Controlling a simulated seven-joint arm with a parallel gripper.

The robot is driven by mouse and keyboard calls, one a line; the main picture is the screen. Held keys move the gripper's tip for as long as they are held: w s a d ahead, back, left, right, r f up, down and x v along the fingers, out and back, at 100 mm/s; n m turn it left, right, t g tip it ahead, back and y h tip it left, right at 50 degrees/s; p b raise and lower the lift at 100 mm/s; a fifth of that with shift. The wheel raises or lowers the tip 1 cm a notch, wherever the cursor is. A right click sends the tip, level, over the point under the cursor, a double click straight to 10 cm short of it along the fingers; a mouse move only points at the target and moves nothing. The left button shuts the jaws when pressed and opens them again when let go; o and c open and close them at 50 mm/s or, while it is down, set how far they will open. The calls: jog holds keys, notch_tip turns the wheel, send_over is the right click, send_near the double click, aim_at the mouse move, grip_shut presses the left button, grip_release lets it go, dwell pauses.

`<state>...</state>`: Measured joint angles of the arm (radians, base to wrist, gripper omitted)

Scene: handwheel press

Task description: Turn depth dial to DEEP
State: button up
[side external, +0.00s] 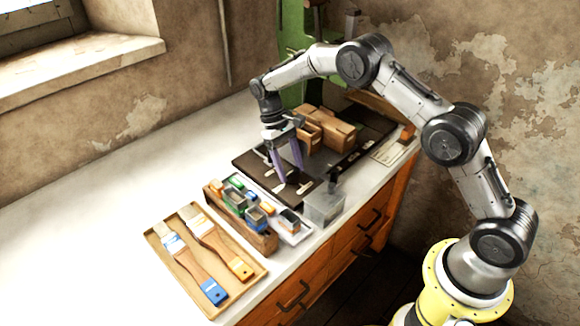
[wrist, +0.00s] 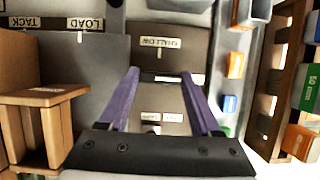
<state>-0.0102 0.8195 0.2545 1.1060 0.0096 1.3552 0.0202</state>
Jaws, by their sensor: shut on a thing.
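My gripper (wrist: 160,73) has two purple fingers and points down at the dark base plate of the press. In the side view my gripper (side external: 290,176) is low over the near part of that plate. The fingertips are shut on the depth dial (wrist: 160,77), which shows only as a small dark piece between them. A SHALLOW label (wrist: 161,42) lies just beyond the fingertips, upside down in the wrist view. Small pale labels (wrist: 151,116) show between the fingers; I cannot read them. I cannot tell which way the dial points, and no DEEP label is readable.
LOAD (wrist: 84,24) and TACK labels show there. The bench's left side is clear.

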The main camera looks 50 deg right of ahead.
jog(key=shift+w+r, duration=0.1)
jog(key=o, duration=1.4)
